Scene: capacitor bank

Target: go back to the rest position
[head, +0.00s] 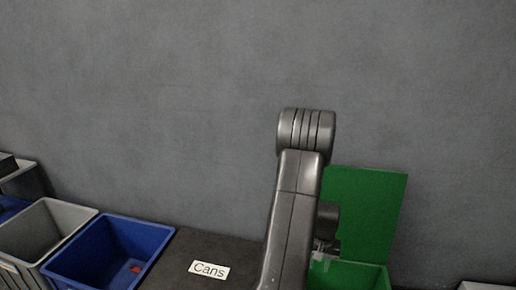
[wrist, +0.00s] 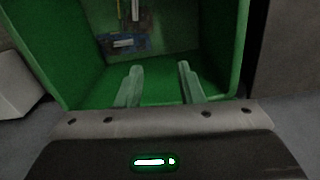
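My gripper (wrist: 160,82) shows in the wrist view with its two pale fingers apart and nothing between them. It is over the open green bin (wrist: 88,92), and the fingers point into it. Inside the bin, toward its far side, lie a blue item (wrist: 122,43) and some thin yellowish and light pieces. In the head view my arm stands in front of the green bin (head: 352,277), whose raised green lid or panel (head: 368,205) is behind it. The arm hides part of the bin, and the gripper is mostly hidden there.
A blue bin (head: 98,252) with a small red item (head: 136,268) inside and a grey bin (head: 42,232) stand at the left. A "Cans" label (head: 209,270) lies on the dark surface (head: 225,249) between the blue bin and my arm. A grey wall (head: 170,110) is behind.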

